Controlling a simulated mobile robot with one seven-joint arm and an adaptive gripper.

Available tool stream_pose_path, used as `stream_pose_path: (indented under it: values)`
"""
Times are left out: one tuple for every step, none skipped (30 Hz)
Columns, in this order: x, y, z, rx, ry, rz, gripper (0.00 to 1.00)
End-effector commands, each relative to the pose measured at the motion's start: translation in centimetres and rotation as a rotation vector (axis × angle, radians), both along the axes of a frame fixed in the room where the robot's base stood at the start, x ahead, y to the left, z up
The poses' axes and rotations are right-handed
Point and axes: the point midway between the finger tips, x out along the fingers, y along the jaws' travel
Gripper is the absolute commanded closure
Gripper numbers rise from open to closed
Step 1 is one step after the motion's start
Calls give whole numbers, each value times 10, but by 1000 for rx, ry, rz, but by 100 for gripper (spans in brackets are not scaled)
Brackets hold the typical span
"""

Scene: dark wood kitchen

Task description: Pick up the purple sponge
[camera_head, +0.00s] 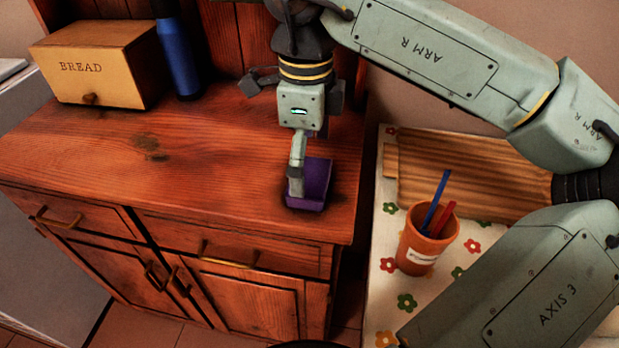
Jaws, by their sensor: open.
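The purple sponge (317,181) lies on the dark wood counter (215,165), near its right front corner. It is a small block, partly hidden behind a finger of my gripper. My gripper (296,190) comes down from above, pointing at the counter, with its visible finger at the sponge's left side. The jaws are open.
A bread box (105,62) and a blue bottle (177,55) stand at the back left of the counter. On the right, a flowered surface (385,265) holds a cutting board (460,170) and an orange pen cup (424,240). The counter's left and middle are clear.

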Motion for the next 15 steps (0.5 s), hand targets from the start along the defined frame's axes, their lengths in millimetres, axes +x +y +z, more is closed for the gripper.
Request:
stream_pose_path:
  values:
    - [-1,0,-7,0,3,0,2]
    - [-1,0,-12,1,3,1,2]
    - [-1,0,-18,1,3,1,2]
    - [-1,0,-23,0,2,0,2]
    - [-1,0,-27,1,3,1,2]
    - [-1,1,-30,1,2,1,2]
    - [-1,1,-33,1,1,1,2]
    - [-1,1,-34,1,1,1,2]
    - [-1,1,-36,1,0,1,2]
    - [-1,1,-36,0,0,1,2]
    - [-1,1,-37,0,0,1,2]
    - [0,1,-37,0,0,0,2]
    - [0,1,-37,0,0,0,2]
    - [0,1,-37,0,0,0,2]
    - [-1,1,-37,0,0,0,2]
